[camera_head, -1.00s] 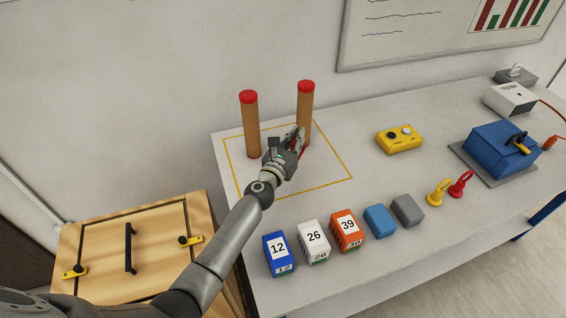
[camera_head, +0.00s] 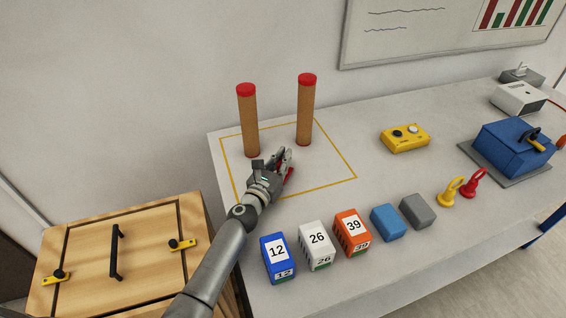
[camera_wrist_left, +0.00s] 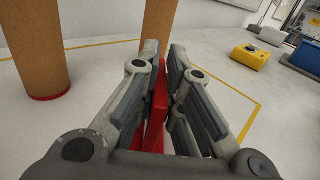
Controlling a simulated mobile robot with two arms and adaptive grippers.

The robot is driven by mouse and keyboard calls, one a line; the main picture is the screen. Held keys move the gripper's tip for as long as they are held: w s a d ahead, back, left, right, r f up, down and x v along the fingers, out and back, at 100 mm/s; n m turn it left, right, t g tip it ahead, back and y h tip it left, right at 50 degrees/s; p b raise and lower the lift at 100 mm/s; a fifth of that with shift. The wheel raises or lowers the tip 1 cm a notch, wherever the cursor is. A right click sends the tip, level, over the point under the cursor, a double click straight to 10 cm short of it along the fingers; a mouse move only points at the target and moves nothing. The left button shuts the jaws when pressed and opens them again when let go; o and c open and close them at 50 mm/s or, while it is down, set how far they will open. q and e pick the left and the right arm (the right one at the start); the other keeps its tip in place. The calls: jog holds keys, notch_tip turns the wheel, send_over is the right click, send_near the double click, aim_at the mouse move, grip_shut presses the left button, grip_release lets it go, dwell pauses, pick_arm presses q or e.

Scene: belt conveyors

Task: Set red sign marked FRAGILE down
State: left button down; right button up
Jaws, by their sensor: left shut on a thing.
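My left gripper (camera_head: 280,160) is shut on the red sign (camera_head: 290,173), which is mostly hidden by the fingers in the head view. In the left wrist view the sign shows as a thin red slab (camera_wrist_left: 158,105) between the fingers of my left gripper (camera_wrist_left: 165,65). No FRAGILE lettering can be read. The gripper is inside the yellow outlined square (camera_head: 333,184) on the table, in front of two brown posts with red caps, the left post (camera_head: 249,125) and the right post (camera_head: 305,112). I cannot tell whether the sign touches the table. My right gripper is not in view.
Numbered boxes in blue (camera_head: 277,258), white (camera_head: 316,246) and orange (camera_head: 351,233) stand along the front edge, beside plain blue (camera_head: 387,222) and grey (camera_head: 418,211) blocks. A yellow button box (camera_head: 405,138) stands right of the square. The tabletop between is clear.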

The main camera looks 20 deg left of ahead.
pick_arm(q)
jog(key=shift+f, duration=0.15)
jog(key=c, duration=1.6)
grip_release()
jog(key=shift+o, duration=0.2)
jog(key=shift+r, duration=0.35)
jog(key=s, duration=0.3)
jog(key=s+a, duration=0.1)
jog(key=s, duration=0.3)
jog(key=s+a, duration=0.1)
jog(key=s, duration=0.2)
jog(key=shift+s+f+p, duration=0.15)
jog(key=shift+p, duration=0.15)
jog(key=shift+s+a, duration=0.15)
jog(key=shift+s, duration=0.6)
